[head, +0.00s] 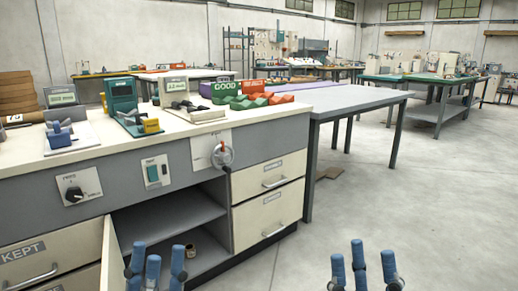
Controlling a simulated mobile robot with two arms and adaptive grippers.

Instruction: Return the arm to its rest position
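My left gripper (157,263) is at the bottom of the head view, in front of the workbench's open lower compartment. Its blue fingers stand upright and apart, with nothing seen between them. My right gripper (363,264) is further right, over bare floor. Its blue fingers are also spread and empty. The arms behind both grippers are out of view below the frame edge.
The workbench (60,189) fills the left, with a crank handle (222,156) and a rotary switch (74,194) on its front. A cabinet door (113,255) stands open near my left gripper. A grey table (350,101) stands behind. The floor (440,200) at right is clear.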

